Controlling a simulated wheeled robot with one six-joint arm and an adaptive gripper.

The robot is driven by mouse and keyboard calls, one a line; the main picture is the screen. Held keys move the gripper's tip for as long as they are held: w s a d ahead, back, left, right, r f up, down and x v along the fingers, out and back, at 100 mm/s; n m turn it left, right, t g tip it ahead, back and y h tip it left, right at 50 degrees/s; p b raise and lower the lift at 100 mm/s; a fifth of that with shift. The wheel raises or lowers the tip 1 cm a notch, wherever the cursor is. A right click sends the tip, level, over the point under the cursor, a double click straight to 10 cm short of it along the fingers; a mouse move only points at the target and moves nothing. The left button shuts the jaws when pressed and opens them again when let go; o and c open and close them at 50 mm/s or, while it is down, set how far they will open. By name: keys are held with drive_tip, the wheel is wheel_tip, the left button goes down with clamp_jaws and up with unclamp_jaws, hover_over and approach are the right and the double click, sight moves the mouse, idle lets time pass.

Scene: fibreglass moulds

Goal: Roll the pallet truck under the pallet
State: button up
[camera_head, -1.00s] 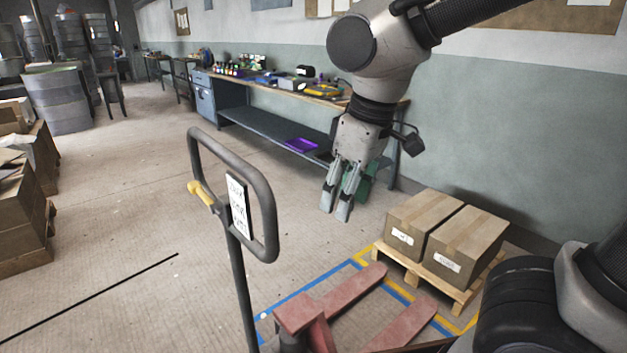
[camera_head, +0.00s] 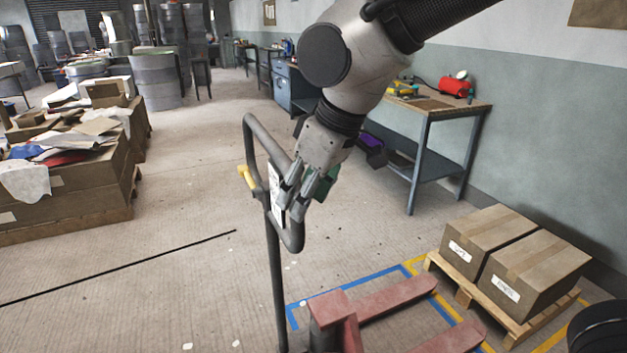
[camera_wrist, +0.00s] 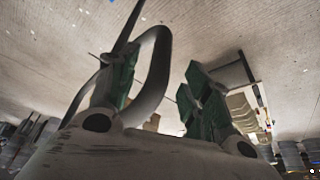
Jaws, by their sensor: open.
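The pallet truck has red forks (camera_head: 392,299) and a tall dark loop handle (camera_head: 251,140) with a yellow lever (camera_head: 246,176) and a white label plate. Its fork tips lie close to the near edge of the wooden pallet (camera_head: 465,298); I see no part of them under it. Two taped cardboard boxes (camera_head: 535,275) stand on the pallet. My gripper (camera_head: 287,203) is open at the right side of the handle loop and overlaps it in the head view. In the wrist view, the handle bar (camera_wrist: 158,70) runs beside the left finger, within the open jaws; contact is unclear.
Blue and yellow floor tape (camera_head: 345,283) surrounds the forks and pallet. A workbench (camera_head: 440,105) stands along the wall behind. Cardboard boxes on a pallet (camera_head: 75,185) stand at the left. The floor between is clear, with a black line across it.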

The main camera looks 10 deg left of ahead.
drive_tip(key=x, duration=0.5)
drive_tip(key=shift+c, duration=0.2)
clamp_jaws()
